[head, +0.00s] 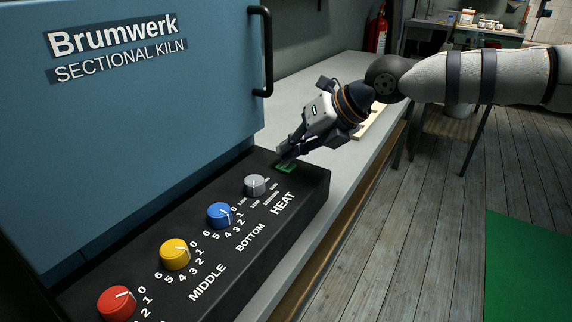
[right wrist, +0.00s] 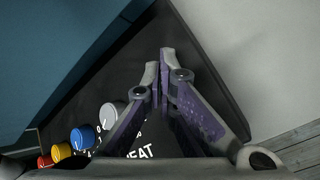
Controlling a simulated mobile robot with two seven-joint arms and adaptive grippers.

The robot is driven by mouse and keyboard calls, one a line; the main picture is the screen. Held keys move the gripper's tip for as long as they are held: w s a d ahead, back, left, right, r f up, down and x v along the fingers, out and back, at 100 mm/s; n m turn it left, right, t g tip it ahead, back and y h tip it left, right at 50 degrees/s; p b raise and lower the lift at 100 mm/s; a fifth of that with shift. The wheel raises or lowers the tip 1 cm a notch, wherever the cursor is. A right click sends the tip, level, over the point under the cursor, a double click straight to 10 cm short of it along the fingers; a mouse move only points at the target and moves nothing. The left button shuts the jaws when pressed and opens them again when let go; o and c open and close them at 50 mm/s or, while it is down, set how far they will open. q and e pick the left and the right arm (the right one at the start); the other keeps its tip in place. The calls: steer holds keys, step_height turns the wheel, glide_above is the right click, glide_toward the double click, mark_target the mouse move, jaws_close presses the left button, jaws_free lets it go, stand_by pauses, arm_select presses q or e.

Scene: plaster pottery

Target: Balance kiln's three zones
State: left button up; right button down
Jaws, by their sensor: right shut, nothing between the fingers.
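The blue kiln (head: 150,110) has a black control panel (head: 312,178) along its front. On it are a red knob (head: 117,303), a yellow knob (head: 175,254) by MIDDLE, a blue knob (head: 219,215) by BOTTOM and a grey knob (head: 255,185) by HEAT. Each has a white pointer line; exact settings are hard to read. A small green part (head: 287,168) at the panel's far end is partly hidden by my right gripper (head: 284,158). That gripper is shut and empty, its tips just above the green part; contact cannot be told. The right wrist view shows its closed fingers (right wrist: 162,70).
A grey bench (head: 330,75) runs behind the panel, with a pale board (head: 372,122) on it beyond my gripper. A black door handle (head: 266,50) sticks out from the kiln. A red extinguisher (head: 377,32) hangs at the back.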

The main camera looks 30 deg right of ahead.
mark_target(289, 164)
steer(key=shift+f, duration=0.4)
stand_by(0.5)
arm_select(q)
steer(key=shift+w+r+p, duration=0.35)
steer(key=shift+w+r, duration=0.1)
arm_select(e)
steer(key=shift+r, duration=0.8)
steer(key=shift+r, duration=0.1)
steer(key=shift+r, duration=0.3)
steer(key=shift+r+p, duration=0.6)
steer(key=shift+r, duration=1.65)
arm_select(q)
steer(key=shift+w+r+t, duration=0.5)
steer(key=shift+w+r, duration=0.25)
steer(key=shift+w, duration=0.05)
arm_select(e)
steer(key=shift+f, duration=0.1)
